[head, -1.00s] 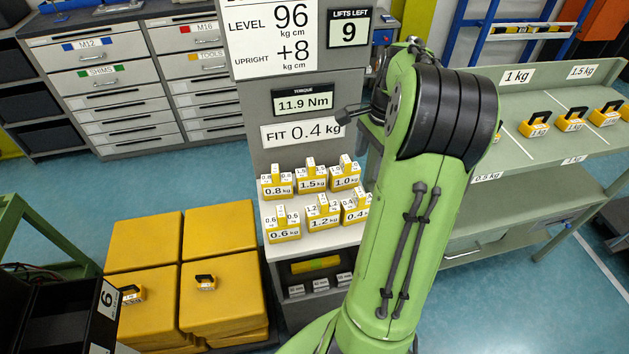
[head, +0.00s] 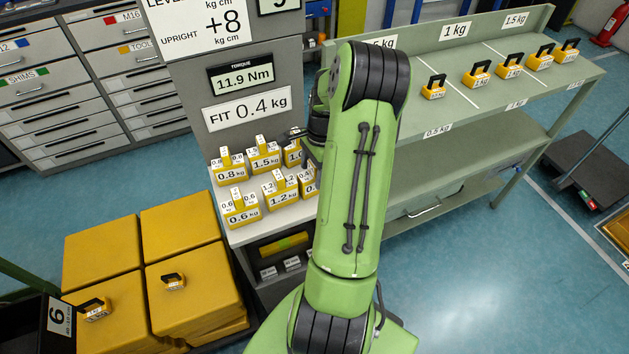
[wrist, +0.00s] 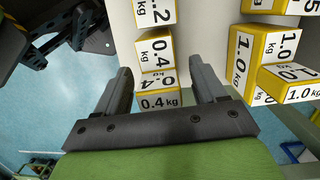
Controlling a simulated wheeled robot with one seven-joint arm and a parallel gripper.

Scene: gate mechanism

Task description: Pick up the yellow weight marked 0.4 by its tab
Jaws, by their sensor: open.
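The yellow weight marked 0.4 (wrist: 158,80) has white labelled faces and a raised tab. In the wrist view it shows between my two fingers. In the head view only its left edge (head: 308,188) shows, at the right end of the front row, and my arm hides the rest. My gripper (wrist: 162,78) is open, with one dark finger on each side of the weight in the picture. I cannot tell whether the fingers touch it or how far above it they are.
The 1.0 weight (wrist: 268,72) is close to the right finger. The 1.2 weight (head: 281,194) is its front-row neighbour. The grey panel (head: 245,140) reads FIT 0.4 kg and 11.9 Nm. A green bench (head: 470,110) with black-handled weights stands at the right.

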